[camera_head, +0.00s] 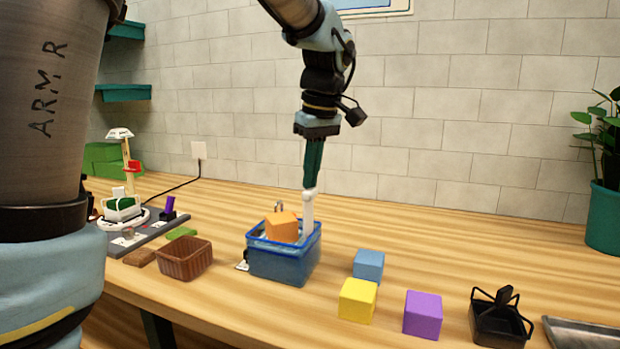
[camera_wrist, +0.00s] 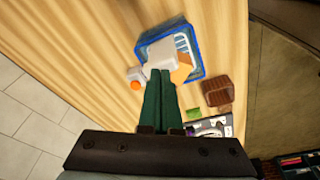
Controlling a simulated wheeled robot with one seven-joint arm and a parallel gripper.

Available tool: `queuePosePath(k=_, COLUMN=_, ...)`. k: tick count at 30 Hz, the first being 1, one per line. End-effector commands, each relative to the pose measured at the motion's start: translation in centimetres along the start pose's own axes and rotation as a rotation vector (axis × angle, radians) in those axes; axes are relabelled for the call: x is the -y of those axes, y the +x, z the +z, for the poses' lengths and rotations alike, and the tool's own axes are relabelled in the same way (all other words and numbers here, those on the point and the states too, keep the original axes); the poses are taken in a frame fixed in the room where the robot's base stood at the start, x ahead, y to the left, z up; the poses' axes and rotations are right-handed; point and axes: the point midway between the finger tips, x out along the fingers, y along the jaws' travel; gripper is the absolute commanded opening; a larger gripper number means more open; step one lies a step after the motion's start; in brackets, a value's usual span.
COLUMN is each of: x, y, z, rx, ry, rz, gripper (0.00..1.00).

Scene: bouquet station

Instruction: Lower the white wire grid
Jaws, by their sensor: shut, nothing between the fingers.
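The white wire grid (camera_wrist: 184,44) shows partly inside the blue basin (camera_head: 283,265), which also shows in the wrist view (camera_wrist: 196,30). An orange block (camera_head: 282,227) sits raised at the basin's top; it is partly hidden in the wrist view (camera_wrist: 182,72). A white upright post (camera_head: 308,212) stands at the basin's right back side; a white block-like part (camera_wrist: 161,52) shows ahead of my fingers in the wrist view. My gripper (camera_head: 311,186) is shut and empty, pointing down just over the post's top. I cannot tell whether its tips touch it.
A brown basket (camera_head: 186,259) stands left of the basin. Blue (camera_head: 368,265), yellow (camera_head: 357,300) and purple (camera_head: 422,314) blocks stand to its right, then a black container (camera_head: 498,322). A potted plant (camera_head: 606,215) is at far right. The table behind the blocks is clear.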

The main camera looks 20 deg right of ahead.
Motion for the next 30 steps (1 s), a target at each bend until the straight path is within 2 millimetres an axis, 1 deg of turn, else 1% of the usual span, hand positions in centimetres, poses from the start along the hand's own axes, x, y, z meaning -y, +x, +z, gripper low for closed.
queuePosePath(k=11, x=0.0, y=0.1, z=0.0, rx=0.000, ry=0.000, rz=0.000, gripper=0.00)
queuePosePath(k=30, x=0.0, y=2.3, z=0.5, rx=0.001, ry=0.000, rz=-0.002, gripper=0.00)
